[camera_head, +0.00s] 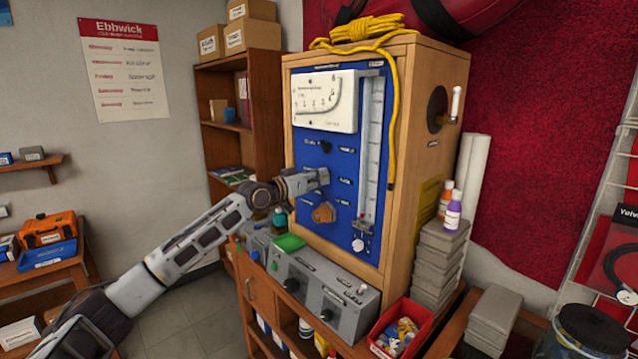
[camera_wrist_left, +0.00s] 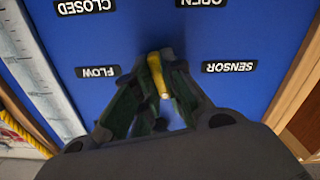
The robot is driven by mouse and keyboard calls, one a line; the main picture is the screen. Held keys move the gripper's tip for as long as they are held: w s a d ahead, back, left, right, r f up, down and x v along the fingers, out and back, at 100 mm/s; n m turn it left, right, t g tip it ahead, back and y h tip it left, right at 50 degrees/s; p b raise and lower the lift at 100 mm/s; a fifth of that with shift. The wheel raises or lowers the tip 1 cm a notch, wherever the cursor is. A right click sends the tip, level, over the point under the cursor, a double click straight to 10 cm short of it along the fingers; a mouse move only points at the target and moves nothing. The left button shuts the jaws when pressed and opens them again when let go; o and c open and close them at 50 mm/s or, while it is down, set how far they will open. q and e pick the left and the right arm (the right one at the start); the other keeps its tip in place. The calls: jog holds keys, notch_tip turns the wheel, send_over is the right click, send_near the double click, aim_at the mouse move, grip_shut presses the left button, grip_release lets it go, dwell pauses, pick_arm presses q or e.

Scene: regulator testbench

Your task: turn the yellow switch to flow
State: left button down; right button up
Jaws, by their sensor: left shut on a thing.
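The yellow switch (camera_wrist_left: 158,76) sits on the blue panel between the fingers of my left gripper (camera_wrist_left: 160,85) in the left wrist view. The gripper is shut on it. The switch's lever runs nearly up and down in that picture, slightly tilted. The FLOW label (camera_wrist_left: 97,72) is left of it and the SENSOR label (camera_wrist_left: 230,67) is right of it. In the head view my left gripper (camera_head: 318,179) reaches the panel front and hides the switch. My right gripper is not in view.
The blue panel (camera_head: 308,155) carries a gauge (camera_head: 325,102), a tall flow tube (camera_head: 370,150) and an orange knob (camera_head: 323,212) below my gripper. Grey control boxes (camera_head: 320,280) stand in front of the wooden cabinet (camera_head: 435,75). A yellow rope (camera_head: 392,130) hangs down its edge.

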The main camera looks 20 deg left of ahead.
pick_arm(q)
jog(key=m+b, duration=0.2)
jog(key=m, duration=0.6)
jog(key=shift+f+m, duration=0.1)
jog(key=shift+m, duration=0.2)
jog(key=shift+m+b, duration=0.4)
jog(key=shift+m, duration=1.3)
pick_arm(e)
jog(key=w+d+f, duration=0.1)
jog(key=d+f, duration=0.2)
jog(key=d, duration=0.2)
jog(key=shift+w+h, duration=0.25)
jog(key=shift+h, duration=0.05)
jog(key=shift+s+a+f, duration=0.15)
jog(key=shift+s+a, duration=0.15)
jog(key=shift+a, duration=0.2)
